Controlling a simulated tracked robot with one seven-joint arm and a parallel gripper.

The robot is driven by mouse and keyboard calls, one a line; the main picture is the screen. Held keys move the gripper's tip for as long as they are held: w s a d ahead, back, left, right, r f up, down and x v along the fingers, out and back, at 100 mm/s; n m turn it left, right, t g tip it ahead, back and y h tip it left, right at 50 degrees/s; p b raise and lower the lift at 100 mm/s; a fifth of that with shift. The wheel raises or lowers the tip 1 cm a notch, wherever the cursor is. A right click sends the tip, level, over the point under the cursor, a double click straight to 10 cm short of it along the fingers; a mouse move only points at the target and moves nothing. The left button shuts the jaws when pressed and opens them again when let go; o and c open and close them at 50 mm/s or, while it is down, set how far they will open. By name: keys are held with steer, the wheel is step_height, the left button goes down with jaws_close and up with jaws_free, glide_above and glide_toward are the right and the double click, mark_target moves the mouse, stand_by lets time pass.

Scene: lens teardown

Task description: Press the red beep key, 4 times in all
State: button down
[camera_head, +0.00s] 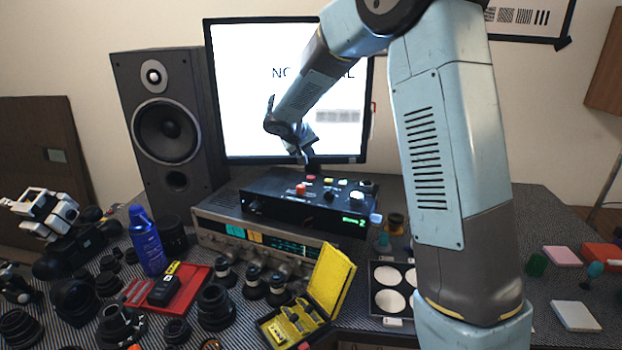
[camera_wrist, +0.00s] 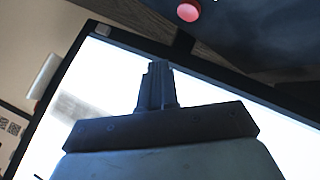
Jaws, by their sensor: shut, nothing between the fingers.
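A black control box (camera_head: 290,205) sits on top of a silver receiver. A raised red key (camera_head: 301,189) stands on its top, and a smaller red piece (camera_head: 311,178) lies behind it. I cannot read which is labelled beep. A round red key also shows at the top edge of the wrist view (camera_wrist: 189,11). The green display (camera_head: 354,222) on the box front seems to read 2. My gripper (camera_head: 306,158) is shut and empty, above the back of the box and apart from the red keys. Its closed fingers (camera_wrist: 157,72) show in the wrist view.
A monitor (camera_head: 240,110) stands behind the box, close to my gripper, its text partly hidden by my arm. A speaker (camera_head: 165,135) stands at left. The silver receiver (camera_head: 215,222), an open yellow case (camera_head: 333,278) and several lenses crowd the bench in front.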

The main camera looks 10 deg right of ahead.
mark_target(309, 178)
steer(key=shift+r, duration=0.1)
step_height(309, 178, up, 4)
steer(key=shift+f, duration=0.25)
stand_by(0.4)
steer(key=shift+f, duration=4.45)
steer(key=shift+f, duration=0.75)
steer(key=shift+r, duration=0.85)
